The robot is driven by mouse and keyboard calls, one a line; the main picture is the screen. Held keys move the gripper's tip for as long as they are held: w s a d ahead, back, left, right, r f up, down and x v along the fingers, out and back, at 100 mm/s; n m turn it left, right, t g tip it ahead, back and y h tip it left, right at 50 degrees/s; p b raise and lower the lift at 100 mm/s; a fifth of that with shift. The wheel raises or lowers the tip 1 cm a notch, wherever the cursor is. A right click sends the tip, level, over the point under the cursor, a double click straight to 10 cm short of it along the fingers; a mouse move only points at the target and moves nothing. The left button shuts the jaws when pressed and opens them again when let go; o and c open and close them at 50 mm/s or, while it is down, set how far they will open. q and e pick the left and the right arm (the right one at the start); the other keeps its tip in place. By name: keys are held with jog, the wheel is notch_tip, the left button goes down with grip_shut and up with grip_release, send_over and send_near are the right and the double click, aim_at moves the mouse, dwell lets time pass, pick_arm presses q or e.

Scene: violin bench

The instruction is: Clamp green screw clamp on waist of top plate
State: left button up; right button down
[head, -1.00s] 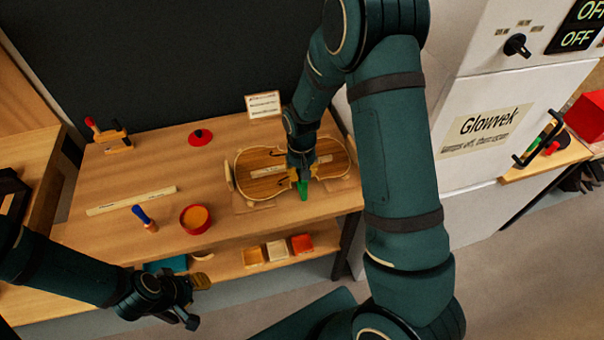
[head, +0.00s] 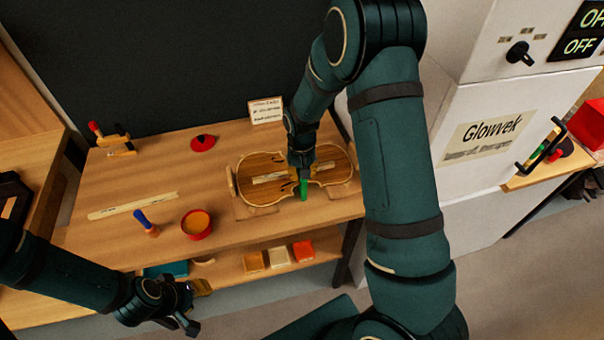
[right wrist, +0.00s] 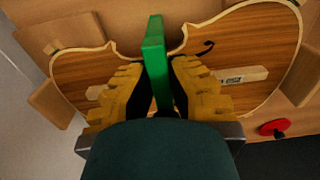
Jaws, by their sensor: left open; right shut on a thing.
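The violin top plate (head: 262,187) lies flat on wooden supports on the bench, and its striped face also shows in the right wrist view (right wrist: 215,50). The green screw clamp (right wrist: 155,55) stands between the yellow fingers of my right gripper (right wrist: 160,88), which is shut on it. The clamp lies across the plate's near edge at the inward-curving waist; whether its jaws bite on the plate is hidden. In the head view the clamp (head: 303,189) shows as a small green piece below the right gripper (head: 301,170). My left gripper (head: 188,304) is open and empty in front of the bench.
A red bowl (head: 196,224), a blue-handled tool (head: 147,223) and a pale strip (head: 132,206) lie left of the plate. A red disc (head: 203,143) and a red-handled clamp (head: 112,139) are behind. Coloured blocks (head: 278,255) sit on the lower shelf.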

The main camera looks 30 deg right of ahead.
jog(key=c, duration=1)
grip_release()
jog(key=shift+c, duration=0.2)
notch_tip(320, 180, up, 12)
jog(key=shift+s, duration=0.1)
